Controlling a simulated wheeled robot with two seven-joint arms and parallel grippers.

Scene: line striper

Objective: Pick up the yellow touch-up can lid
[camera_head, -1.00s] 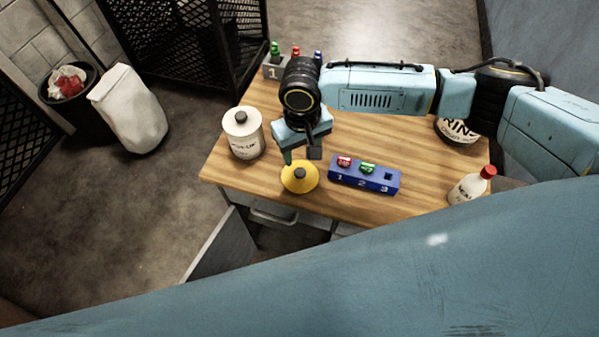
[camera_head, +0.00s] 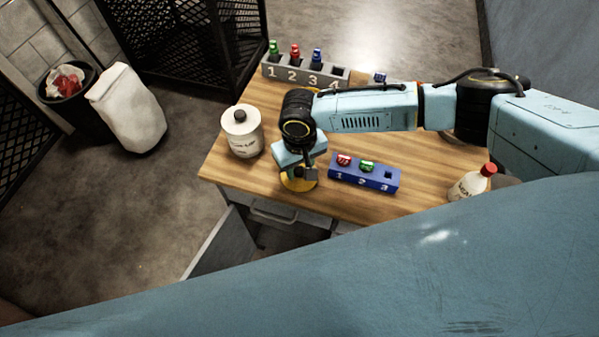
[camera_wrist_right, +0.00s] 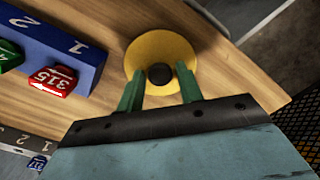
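The yellow lid (camera_head: 287,184) with a dark knob lies on the wooden table near its front edge, partly hidden under my right gripper in the head view. My right gripper (camera_head: 300,178) is right above it, pointing down. In the right wrist view the lid (camera_wrist_right: 178,50) shows as a yellow disc, and the green fingers of my right gripper (camera_wrist_right: 160,88) are apart, on either side of the dark knob. Whether they touch the knob cannot be told. My left gripper is not in view.
A white can (camera_head: 243,135) labelled "TOUCH-UP" stands left of the lid. A blue block (camera_head: 345,180) with red and green pieces lies to the right. A grey numbered rack (camera_head: 300,80) is at the back, and a red-capped bottle (camera_head: 468,185) at the right edge.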

